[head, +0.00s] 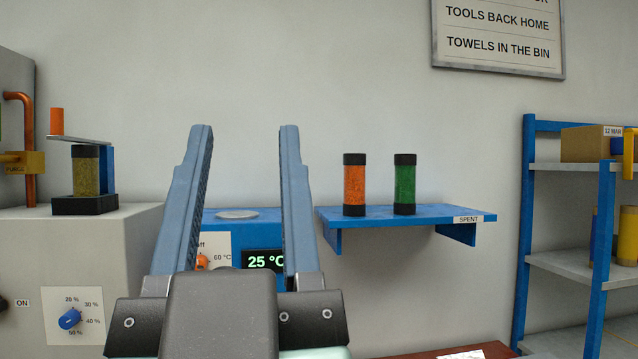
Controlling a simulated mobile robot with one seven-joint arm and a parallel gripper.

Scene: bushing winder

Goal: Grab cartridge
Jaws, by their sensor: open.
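An orange cartridge (355,184) with black end caps stands upright on a blue wall shelf (450,215) labelled SPENT. A green cartridge (404,184) with black caps stands upright just right of it. An olive-yellow cartridge (86,172) stands in a dark holder on the grey machine at the left, under a flat lever. My gripper (245,135) is open and empty, its two blue-grey fingers pointing up and away. In the picture it lies between the olive cartridge and the shelf, touching no cartridge.
A blue unit (234,229) showing 25 °C is partly hidden behind my fingers. The grey machine (100,245) has a blue percent dial (70,319). A copper pipe (27,150) rises at far left. A blue-framed rack (528,180) stands at right. The wall above the shelf is clear.

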